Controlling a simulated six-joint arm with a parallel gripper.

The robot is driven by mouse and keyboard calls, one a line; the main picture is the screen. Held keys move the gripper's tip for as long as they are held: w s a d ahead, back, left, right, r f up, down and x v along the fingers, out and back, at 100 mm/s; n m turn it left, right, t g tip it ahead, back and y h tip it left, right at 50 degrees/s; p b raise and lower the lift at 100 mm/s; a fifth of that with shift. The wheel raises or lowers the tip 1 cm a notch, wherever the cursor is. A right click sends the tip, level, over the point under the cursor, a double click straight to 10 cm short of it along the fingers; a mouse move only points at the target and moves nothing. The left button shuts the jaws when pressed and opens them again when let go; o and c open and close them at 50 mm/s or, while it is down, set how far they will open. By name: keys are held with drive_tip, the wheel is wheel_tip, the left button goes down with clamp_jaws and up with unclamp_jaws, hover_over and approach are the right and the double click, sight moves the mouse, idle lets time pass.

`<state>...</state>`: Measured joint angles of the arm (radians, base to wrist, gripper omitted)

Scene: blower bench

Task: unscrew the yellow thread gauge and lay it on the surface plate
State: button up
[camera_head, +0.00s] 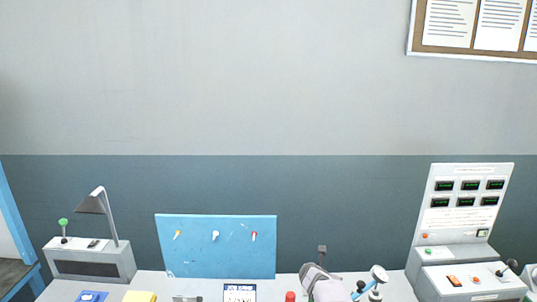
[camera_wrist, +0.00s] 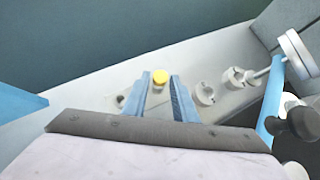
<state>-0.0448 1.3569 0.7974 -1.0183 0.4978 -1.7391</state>
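A round yellow cap, which looks like the yellow thread gauge (camera_wrist: 160,77), shows in the wrist view on a pale grey surface. My gripper (camera_wrist: 160,75) has two blue fingers standing apart, with a gap between them. The yellow cap appears in that gap, near the fingertips, with visible space to each finger. I cannot tell how far beyond the tips it lies. Its lower part is hard to make out. In the head view I cannot pick out this gauge or the fingers. I cannot make out the surface plate for certain.
Pale ring-shaped fittings (camera_wrist: 205,95) sit right of the fingers. A white disc on a rod (camera_wrist: 294,52) stands further right. In the head view, a blue panel (camera_head: 216,262) holds small coloured items, with a lamp (camera_head: 92,203) at left and a display console (camera_head: 463,215) at right.

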clamp_jaws()
drive_tip(key=shift+d+r+n+p, duration=0.1)
drive_tip(key=shift+n+p, duration=0.2)
drive_tip(key=shift+p, duration=0.1)
drive_tip(key=shift+n+t+y+p, duration=0.5)
drive_tip(key=shift+n+y+p, duration=0.45)
drive_tip(key=shift+n+y, duration=0.3)
drive_tip(key=shift+a+n+p, duration=0.2)
drive_tip(key=shift+n+p, duration=0.15)
drive_tip(key=shift+p, duration=0.2)
